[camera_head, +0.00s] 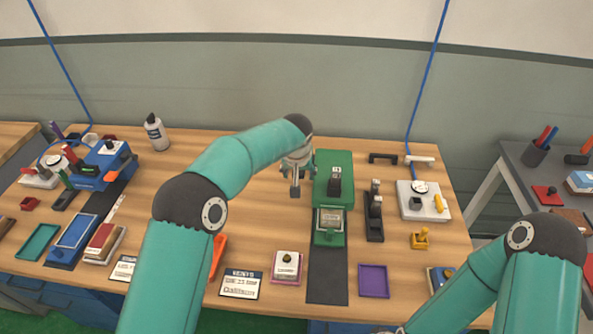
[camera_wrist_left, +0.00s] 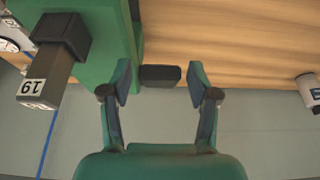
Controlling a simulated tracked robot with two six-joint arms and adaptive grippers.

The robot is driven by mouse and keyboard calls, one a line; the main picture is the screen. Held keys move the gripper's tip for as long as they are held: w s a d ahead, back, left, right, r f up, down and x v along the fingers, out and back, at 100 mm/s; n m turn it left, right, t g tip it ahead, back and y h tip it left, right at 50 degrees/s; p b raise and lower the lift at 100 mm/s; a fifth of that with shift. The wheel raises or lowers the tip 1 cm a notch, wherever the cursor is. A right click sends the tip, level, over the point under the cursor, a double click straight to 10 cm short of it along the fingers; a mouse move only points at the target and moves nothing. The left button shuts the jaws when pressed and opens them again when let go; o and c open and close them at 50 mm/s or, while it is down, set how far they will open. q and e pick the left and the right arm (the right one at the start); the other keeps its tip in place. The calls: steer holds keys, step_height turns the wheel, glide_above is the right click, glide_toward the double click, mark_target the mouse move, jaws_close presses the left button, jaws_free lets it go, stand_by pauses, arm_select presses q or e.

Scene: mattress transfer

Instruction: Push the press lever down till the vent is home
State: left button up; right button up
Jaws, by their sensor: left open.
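The green press (camera_head: 333,165) stands right of the table's middle, with a dark post (camera_head: 335,182) on top. In the left wrist view its green body (camera_wrist_left: 95,45) fills the upper left, and the post (camera_wrist_left: 58,55) carries the number 19. A pale grey piece (camera_head: 329,221) sits in its front seat; whether the vent is home cannot be told. My left gripper (camera_head: 295,180) is beside the press's left side, pointing down. In the wrist view its fingers (camera_wrist_left: 160,82) are open, with a dark block (camera_wrist_left: 160,74), apparently the lever's end, between or just beyond the tips. Contact is unclear.
A dark holder (camera_head: 374,215) stands close right of the press. A white block on a pink tray (camera_head: 286,266) and a purple tray (camera_head: 374,281) lie in front. A white bottle (camera_head: 156,132) stands back left. My right arm crosses the lower right.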

arm_select(q)
jaws_close()
steer(key=shift+a, duration=0.2)
steer(key=shift+d+f, duration=0.1)
steer(key=shift+d, duration=0.05)
steer(key=shift+s+f+b, duration=0.1)
steer(key=shift+f+b, duration=0.1)
steer(key=shift+b, duration=0.5)
step_height(320, 180, down, 10)
steer(key=s+t+b, duration=0.2)
steer(key=t+b, duration=0.2)
steer(key=b, duration=2.5)
steer(key=shift+s, duration=0.4)
